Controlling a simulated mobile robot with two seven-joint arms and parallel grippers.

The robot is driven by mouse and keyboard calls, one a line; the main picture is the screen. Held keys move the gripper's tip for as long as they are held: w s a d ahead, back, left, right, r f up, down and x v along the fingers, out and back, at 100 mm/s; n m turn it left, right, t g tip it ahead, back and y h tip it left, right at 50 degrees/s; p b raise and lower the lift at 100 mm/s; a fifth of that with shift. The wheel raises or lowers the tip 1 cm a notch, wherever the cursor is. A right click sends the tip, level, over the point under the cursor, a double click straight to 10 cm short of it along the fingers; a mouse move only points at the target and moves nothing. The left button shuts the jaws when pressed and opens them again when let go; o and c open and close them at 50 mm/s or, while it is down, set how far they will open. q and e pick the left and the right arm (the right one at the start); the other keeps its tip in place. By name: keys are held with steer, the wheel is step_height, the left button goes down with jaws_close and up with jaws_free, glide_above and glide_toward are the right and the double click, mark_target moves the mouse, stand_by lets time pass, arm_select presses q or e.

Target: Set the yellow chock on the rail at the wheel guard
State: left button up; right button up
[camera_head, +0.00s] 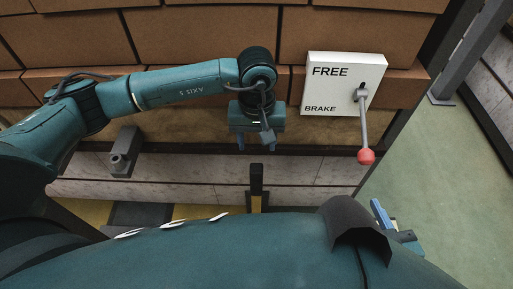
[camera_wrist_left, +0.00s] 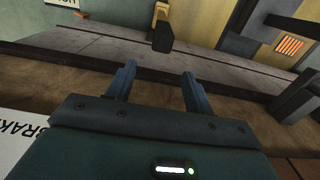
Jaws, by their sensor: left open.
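The yellow chock (camera_head: 256,203) stands upright below my left gripper in the head view, with a dark upper part. In the left wrist view its dark part (camera_wrist_left: 162,38) shows beyond the fingertips, with a little yellow (camera_wrist_left: 161,9) at the top edge. My left gripper (camera_head: 255,142) is open and empty, apart from the chock; its two fingers also show in the left wrist view (camera_wrist_left: 158,72). My right gripper (camera_head: 392,224) shows only in part at the lower right, behind my body, with blue finger parts. I cannot clearly identify the rail or the wheel guard.
A white box (camera_head: 325,89) marked FREE and BRAKE has a lever with a red knob (camera_head: 366,156), hanging down right of my left gripper. A grey bracket (camera_head: 123,150) sits on the ledge at left. Brown bricks (camera_head: 190,35) fill the back. Green floor lies right.

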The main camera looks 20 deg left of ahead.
arm_select(q)
steer(key=s+d+r+n+g+h, duration=0.3)
steer(key=s+d+h, duration=0.3)
steer(key=s+d, duration=0.25)
steer(key=s+d+r+n+g+h, duration=0.2)
steer(key=s+d+n+g+h, duration=0.15)
steer(key=s+d+h, duration=0.45)
steer(key=d+r+n+t+h, duration=0.3)
steer(key=r+n+h, duration=0.3)
steer(key=r+n, duration=0.35)
steer(key=w+a+r+n+t+y, duration=0.15)
steer(key=w+a+n+t, duration=0.25)
steer(key=n+t, duration=0.8)
steer(key=w+a+f+n+t+y, duration=0.15)
steer(key=w+a+n+t, duration=0.4)
steer(key=n, duration=1.05)
steer(key=s+a+f+n+y, duration=0.2)
steer(key=a+f+n+y, duration=0.2)
steer(key=n, duration=0.5)
steer(key=s+a+f+n+y, duration=0.2)
steer(key=a+f+n+y, duration=0.3)
steer(key=f+n+y, duration=0.2)
step_height(320, 180, down, 2)
steer(key=n, duration=0.3)
steer(key=shift+s+a+f+n+y, duration=0.2)
steer(key=shift+s+a+n+y, duration=0.05)
steer(key=shift+a+n+y, duration=0.05)
